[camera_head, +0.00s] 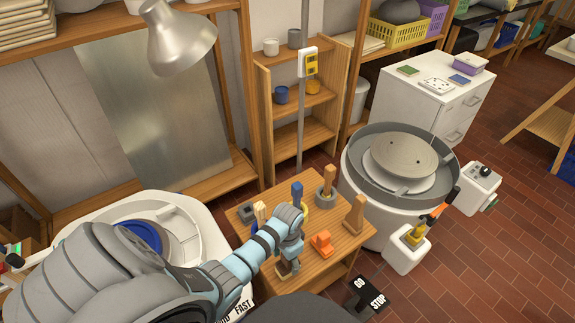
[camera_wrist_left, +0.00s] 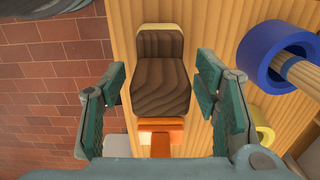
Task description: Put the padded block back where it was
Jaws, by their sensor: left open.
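A dark brown wood-grained block with a cream strip along its far end, which looks like the padded block (camera_wrist_left: 160,72), lies on the wooden table (camera_wrist_left: 124,20). It sits between the two fingers of my left gripper (camera_wrist_left: 160,88), with a gap on each side. The gripper is open. In the head view my left gripper (camera_head: 291,262) is low over the front left part of the table (camera_head: 335,262); only a little brown of the block (camera_head: 284,270) shows under it. My right gripper is not in view.
An orange piece (camera_head: 321,243) stands close to the block. A wooden tool (camera_head: 355,215), a grey pot (camera_head: 326,192) with a wooden handle and a blue-topped handle (camera_head: 297,192) stand on the same table. The potter's wheel (camera_head: 404,155) is right of it.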

